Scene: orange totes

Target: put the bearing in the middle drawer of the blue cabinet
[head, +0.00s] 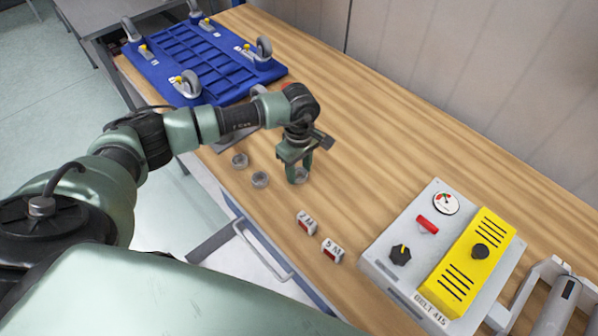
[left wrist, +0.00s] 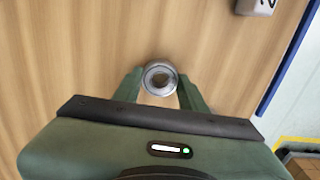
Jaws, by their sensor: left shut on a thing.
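My left gripper (head: 298,174) is over the wooden bench, its fingers pointing down and shut on a small grey ring-shaped bearing (left wrist: 160,78). In the left wrist view the bearing sits between the two green fingers, close to the wood; I cannot tell whether it touches the bench. Two similar metal rings (head: 240,160) (head: 260,179) lie on the bench to the left of the gripper. Below the bench's front edge, a blue-edged front with a grey bar handle (head: 262,252) shows, partly hidden by my body. I cannot make out a middle drawer. My right gripper is out of view.
A blue wheeled platform (head: 205,62) lies wheels up at the bench's far left. Two small white-and-red blocks (head: 307,222) (head: 332,250) lie near the front edge. A control box with a yellow panel (head: 468,262) stands at right. The bench behind the gripper is clear.

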